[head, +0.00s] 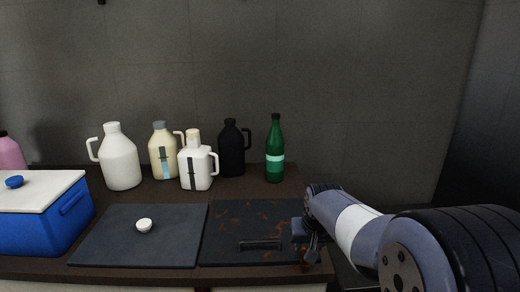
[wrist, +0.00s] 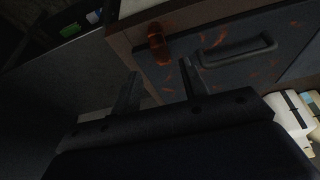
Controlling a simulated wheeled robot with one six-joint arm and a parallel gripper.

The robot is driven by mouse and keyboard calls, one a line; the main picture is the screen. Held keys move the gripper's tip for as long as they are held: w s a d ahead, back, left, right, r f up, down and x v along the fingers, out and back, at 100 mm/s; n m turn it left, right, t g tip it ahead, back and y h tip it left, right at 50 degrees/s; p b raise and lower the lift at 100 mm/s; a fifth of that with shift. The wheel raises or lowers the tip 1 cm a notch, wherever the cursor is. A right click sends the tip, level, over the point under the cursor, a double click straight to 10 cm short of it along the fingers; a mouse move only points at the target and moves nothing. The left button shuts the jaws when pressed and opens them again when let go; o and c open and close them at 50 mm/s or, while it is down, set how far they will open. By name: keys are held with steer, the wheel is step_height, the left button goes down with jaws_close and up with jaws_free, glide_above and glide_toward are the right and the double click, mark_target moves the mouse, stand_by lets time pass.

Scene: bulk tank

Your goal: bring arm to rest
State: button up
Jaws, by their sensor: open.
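My arm reaches in from the right of the head view, and my gripper (head: 308,243) is over the right front corner of the counter. In the wrist view the two fingers of my gripper (wrist: 160,88) stand apart with nothing between them. Beyond the fingertips is a dark lid with orange rust patches (wrist: 215,72) and a bar handle (wrist: 238,52). The same rusty lid (head: 235,222) lies flat on the counter in the head view. A small orange-brown piece (wrist: 158,45) sits at the lid's edge, apart from the fingers.
A plain grey lid (head: 105,240) with a white knob (head: 144,225) lies left of the rusty one. A blue cooler (head: 45,225) stands at far left. White jugs (head: 120,160), a black jug (head: 232,150) and a green bottle (head: 275,150) line the back. Floor right of the counter looks dark.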

steer(key=b+x, duration=0.1)
steer(key=x, duration=0.5)
steer(key=shift+w+f, duration=0.2)
steer(key=shift+f, duration=0.15)
steer(key=shift+r+m, duration=0.2)
steer(key=shift+m, duration=0.4)
steer(key=shift+r+n, duration=0.1)
steer(key=shift+n, duration=0.2)
